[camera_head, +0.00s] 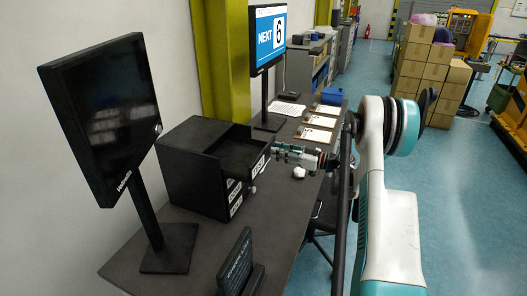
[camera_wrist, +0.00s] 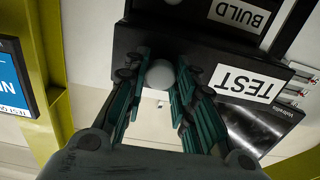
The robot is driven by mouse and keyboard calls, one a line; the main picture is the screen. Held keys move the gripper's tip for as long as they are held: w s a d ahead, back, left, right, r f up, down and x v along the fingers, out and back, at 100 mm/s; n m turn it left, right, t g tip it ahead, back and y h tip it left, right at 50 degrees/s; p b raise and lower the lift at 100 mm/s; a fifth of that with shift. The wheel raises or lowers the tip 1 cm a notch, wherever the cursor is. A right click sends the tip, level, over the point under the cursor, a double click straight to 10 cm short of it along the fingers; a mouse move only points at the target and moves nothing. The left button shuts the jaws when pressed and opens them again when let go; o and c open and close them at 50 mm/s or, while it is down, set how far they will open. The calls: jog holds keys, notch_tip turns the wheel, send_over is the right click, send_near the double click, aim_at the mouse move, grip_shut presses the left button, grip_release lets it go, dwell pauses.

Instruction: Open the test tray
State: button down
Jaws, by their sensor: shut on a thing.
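A black drawer cabinet (camera_head: 185,165) stands on the dark desk. Its top tray, the test tray (camera_head: 238,152), is pulled part of the way out, and its open inside shows in the head view. The tray's front carries a white "TEST" label (camera_wrist: 245,84) in the wrist view, upside down. A pale round knob (camera_wrist: 160,74) on that front sits between my fingers. My gripper (camera_head: 275,152) is at the tray front, shut on the knob; it also fills the wrist view (camera_wrist: 160,82). The exact finger contact is hard to see.
The "BUILD" drawer (camera_wrist: 238,14) sits below the test tray. A black monitor (camera_head: 105,110) stands left of the cabinet, another screen (camera_head: 270,38) behind it. A small black sign (camera_head: 237,265) is at the desk's near side. A white lump (camera_head: 298,172) lies near my gripper.

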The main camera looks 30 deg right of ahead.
jog(key=b+v, duration=0.1)
jog(key=v, duration=0.9)
jog(key=shift+d, duration=0.2)
jog(key=shift+s, duration=0.15)
jog(key=c, duration=1.3)
grip_release()
jog(key=v, duration=1.2)
